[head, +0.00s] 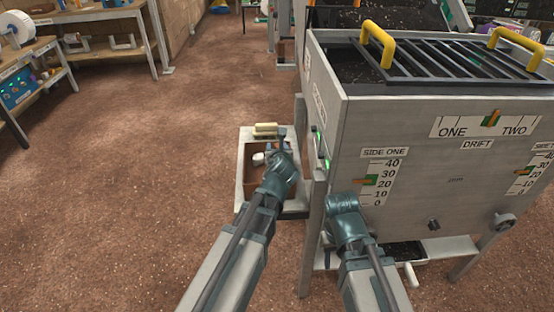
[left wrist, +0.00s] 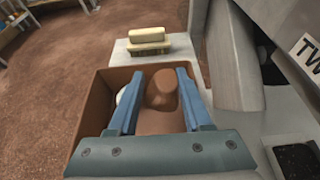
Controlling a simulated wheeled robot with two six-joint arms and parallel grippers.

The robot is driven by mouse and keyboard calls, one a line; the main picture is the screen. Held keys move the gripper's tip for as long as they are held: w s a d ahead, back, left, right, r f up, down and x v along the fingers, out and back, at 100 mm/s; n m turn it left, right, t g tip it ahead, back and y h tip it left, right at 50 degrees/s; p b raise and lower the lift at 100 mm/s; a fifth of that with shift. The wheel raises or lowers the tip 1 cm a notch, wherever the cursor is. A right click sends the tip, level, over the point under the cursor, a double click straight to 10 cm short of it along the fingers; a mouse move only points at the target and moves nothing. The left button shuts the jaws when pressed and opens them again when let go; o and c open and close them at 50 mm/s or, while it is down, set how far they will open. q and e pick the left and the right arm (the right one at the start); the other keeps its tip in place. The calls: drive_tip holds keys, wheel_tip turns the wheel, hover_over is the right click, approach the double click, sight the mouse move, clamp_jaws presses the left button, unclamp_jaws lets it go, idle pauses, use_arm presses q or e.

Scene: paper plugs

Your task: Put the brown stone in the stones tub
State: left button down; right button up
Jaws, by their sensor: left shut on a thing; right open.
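My left gripper (head: 281,143) is shut on the brown stone (left wrist: 161,92), a rounded lump between the two blue fingers in the left wrist view. The stone is over or inside a brown-walled tub (left wrist: 88,98); I cannot tell its height above the floor of the tub. The tub also shows in the head view (head: 247,186), partly hidden by my left arm. A pale thing (head: 258,158) lies in it, beside the left finger. My right gripper (head: 343,203) is in front of the large grey box; its fingers are mostly hidden, and no held thing shows.
A cream block (left wrist: 148,38) sits on the pale stand (left wrist: 183,50) just beyond the tub. The tall grey box (head: 420,130) with a grille and yellow handles stands close on the right. Open brown floor (head: 150,170) lies to the left, with workbenches behind.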

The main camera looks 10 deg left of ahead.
use_arm(q)
drive_tip(key=shift+f+b, duration=1.6)
drive_tip(key=shift+f, duration=0.2)
drive_tip(key=shift+f, duration=0.1)
drive_tip(key=shift+f+b, duration=0.5)
drive_tip(key=shift+b, duration=0.15)
drive_tip(key=c, duration=0.6)
unclamp_jaws()
